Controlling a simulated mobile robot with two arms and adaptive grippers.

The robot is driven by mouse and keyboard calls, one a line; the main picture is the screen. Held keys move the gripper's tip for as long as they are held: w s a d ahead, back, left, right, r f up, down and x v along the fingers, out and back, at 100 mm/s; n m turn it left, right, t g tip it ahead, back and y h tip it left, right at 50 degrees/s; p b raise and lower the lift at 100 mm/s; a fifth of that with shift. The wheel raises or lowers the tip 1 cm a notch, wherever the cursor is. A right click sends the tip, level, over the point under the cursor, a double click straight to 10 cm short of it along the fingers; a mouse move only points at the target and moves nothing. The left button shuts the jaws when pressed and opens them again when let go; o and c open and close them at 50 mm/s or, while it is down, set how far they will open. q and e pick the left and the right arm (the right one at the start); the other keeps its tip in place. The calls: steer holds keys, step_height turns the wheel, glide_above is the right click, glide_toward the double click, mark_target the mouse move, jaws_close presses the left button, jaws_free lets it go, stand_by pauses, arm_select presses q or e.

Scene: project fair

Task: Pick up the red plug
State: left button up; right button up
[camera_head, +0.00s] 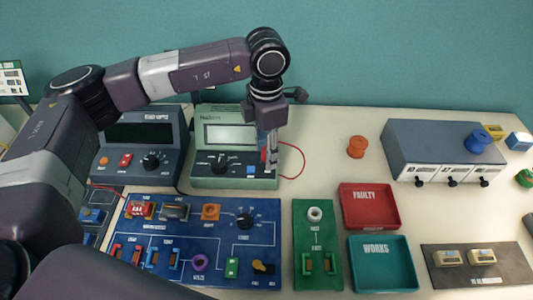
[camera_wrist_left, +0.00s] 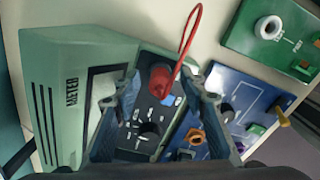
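The red plug (camera_wrist_left: 160,80) stands in the face of the green meter (camera_wrist_left: 75,75), with a red cable looping up from it in the left wrist view. My left gripper (camera_wrist_left: 163,92) is open, its two fingers on either side of the plug with visible gaps. In the head view my left gripper (camera_head: 271,165) points down over the right side of the green meter (camera_head: 205,182), and its fingers mostly hide the plug. The red cable (camera_head: 301,160) shows to the right of the meter. My right gripper is out of view.
A dark power supply (camera_head: 180,140) stands left of the meter. In front are a blue circuit board (camera_head: 180,240), a green board (camera_head: 312,240), a red tray (camera_head: 345,200) and a teal tray (camera_head: 352,255). A grey box (camera_head: 430,140) and orange spool (camera_head: 357,147) are right.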

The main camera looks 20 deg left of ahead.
arm_select(q)
jaws_close()
